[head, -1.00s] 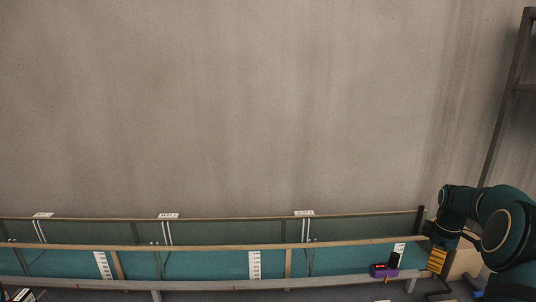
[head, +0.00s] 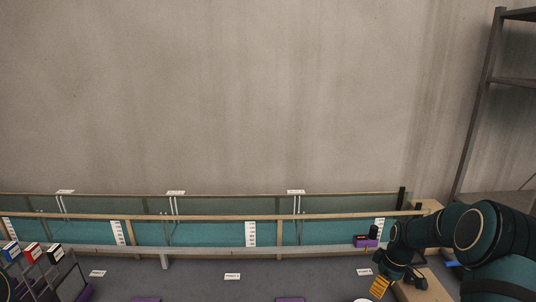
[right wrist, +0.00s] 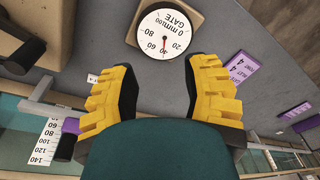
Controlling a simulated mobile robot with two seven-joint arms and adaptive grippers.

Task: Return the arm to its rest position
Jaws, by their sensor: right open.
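My right arm comes in from the right in the head view, bent, with its dark green links over the right end of the bench. Its right gripper (head: 379,287) has yellow ribbed fingers and hangs low over the grey floor of the bench. In the right wrist view the right gripper (right wrist: 165,75) has its two yellow fingers wide apart, with nothing between them. A round white gate dial (right wrist: 164,36) on a tan block lies beyond the fingertips. My left gripper is not in view.
A long teal channel (head: 205,234) with white scales runs along the wall. A purple block (head: 365,242) with a black top sits near its right end. A dark rack (head: 472,120) stands at right. Small boxes (head: 32,251) stand at left. A purple card (right wrist: 238,69) lies near the gripper.

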